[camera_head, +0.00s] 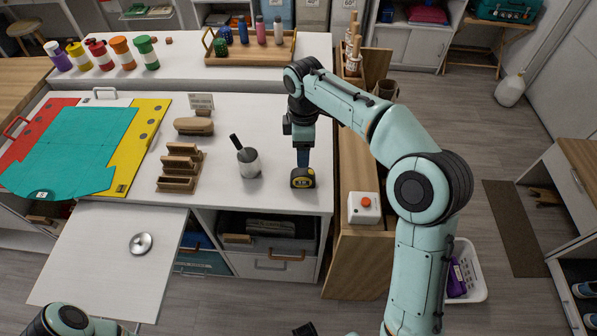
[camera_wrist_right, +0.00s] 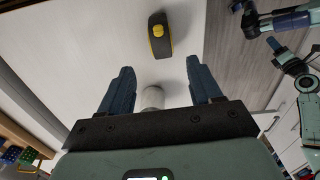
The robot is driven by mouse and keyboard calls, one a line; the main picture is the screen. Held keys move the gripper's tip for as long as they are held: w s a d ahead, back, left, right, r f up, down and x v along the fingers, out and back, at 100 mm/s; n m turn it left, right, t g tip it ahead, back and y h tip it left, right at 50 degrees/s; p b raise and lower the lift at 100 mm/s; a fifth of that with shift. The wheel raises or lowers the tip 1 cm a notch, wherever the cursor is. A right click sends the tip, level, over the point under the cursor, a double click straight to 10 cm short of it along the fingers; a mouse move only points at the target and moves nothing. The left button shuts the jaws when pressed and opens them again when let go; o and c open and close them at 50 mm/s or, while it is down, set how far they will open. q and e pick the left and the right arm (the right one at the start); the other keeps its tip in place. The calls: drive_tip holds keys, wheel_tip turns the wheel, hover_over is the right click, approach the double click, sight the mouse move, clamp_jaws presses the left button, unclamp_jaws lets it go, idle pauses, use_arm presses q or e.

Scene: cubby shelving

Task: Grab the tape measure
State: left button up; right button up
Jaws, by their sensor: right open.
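The tape measure (camera_head: 303,178) is black and yellow and stands on the white worktop near its front right corner. It also shows in the right wrist view (camera_wrist_right: 158,38), beyond the fingertips. My right gripper (camera_head: 303,160) points down over it, with its dark blue fingers in line with it in the head view. In the wrist view its fingers (camera_wrist_right: 161,82) are wide apart, with nothing held; the tape measure is ahead of them. The left arm shows only in part at the bottom left of the head view; its finger state is not clear.
A metal cup (camera_head: 249,162) with a dark handle stands left of the tape measure. A wooden rack (camera_head: 180,168) and a brush (camera_head: 194,126) are farther left. A white box with an orange button (camera_head: 364,208) sits on the wooden ledge at right. The worktop's front edge is close.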

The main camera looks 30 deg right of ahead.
sight(303, 170)
drive_tip(key=f, duration=0.4)
drive_tip(key=f+b, duration=0.1)
drive_tip(key=f, duration=0.1)
drive_tip(key=shift+s, duration=0.25)
drive_tip(key=shift+w+f, duration=0.2)
drive_tip(key=shift+f, duration=2.55)
use_arm(q)
drive_tip(key=shift+s+f, duration=0.3)
drive_tip(key=shift+f, duration=0.2)
drive_tip(key=shift+s+f, duration=0.25)
drive_tip(key=shift+f, duration=0.2)
use_arm(e)
clamp_jaws()
drive_tip(key=shift+r, duration=0.15)
